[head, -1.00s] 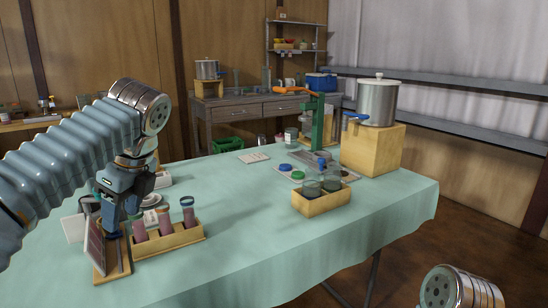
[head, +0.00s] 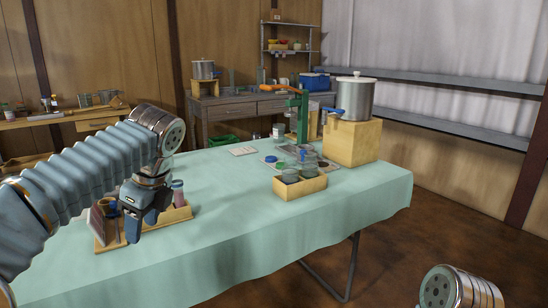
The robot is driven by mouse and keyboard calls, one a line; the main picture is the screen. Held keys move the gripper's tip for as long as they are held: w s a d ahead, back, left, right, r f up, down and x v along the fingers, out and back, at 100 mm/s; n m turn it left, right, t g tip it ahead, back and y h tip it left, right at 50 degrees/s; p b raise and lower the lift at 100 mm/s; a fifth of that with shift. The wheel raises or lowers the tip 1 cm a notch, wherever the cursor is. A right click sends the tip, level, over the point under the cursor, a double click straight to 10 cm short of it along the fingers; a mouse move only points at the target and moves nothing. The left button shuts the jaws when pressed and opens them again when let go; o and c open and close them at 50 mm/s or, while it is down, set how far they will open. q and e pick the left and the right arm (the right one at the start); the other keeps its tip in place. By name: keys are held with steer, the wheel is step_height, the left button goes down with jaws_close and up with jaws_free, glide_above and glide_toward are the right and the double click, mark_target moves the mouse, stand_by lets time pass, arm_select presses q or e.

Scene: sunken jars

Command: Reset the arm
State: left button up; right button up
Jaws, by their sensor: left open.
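My left gripper (head: 140,222) hangs over the left end of the table, fingers pointing down, open. It is in front of a wooden jar tray (head: 180,214) and hides most of it. One jar with dark pink contents (head: 178,193) shows just right of the gripper; any others are hidden. I cannot tell whether the gripper touches the tray. A small wooden stand with a framed card (head: 98,226) is just left of the gripper. Of my right arm only a rounded metal link shows at the lower right; its gripper is out of view.
A wooden box with glass jars (head: 300,186) stands mid-table. Behind it are coloured lids (head: 271,159), a green press (head: 302,118) and a steel pot (head: 354,98) on a wooden block (head: 352,142). The table's front middle (head: 235,235) is clear.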

arm_select(q)
steer(key=w+d+f+n+h, duration=0.15)
steer(key=d+f, duration=0.25)
steer(key=f, duration=0.7)
steer(key=d+f+n+g+h, duration=0.1)
steer(key=d+f+n+h, duration=0.2)
steer(key=f, duration=0.9)
steer(key=d+f+n+h, duration=0.15)
steer(key=d+f, duration=0.35)
steer(key=f, duration=0.6)
steer(key=s+d+f+n+h, duration=0.2)
steer(key=s+d+f+n, duration=0.1)
steer(key=s+f+n, duration=1.3)
steer(key=s+f, duration=0.4)
steer(key=shift+s, duration=0.35)
steer(key=shift+d, duration=0.15)
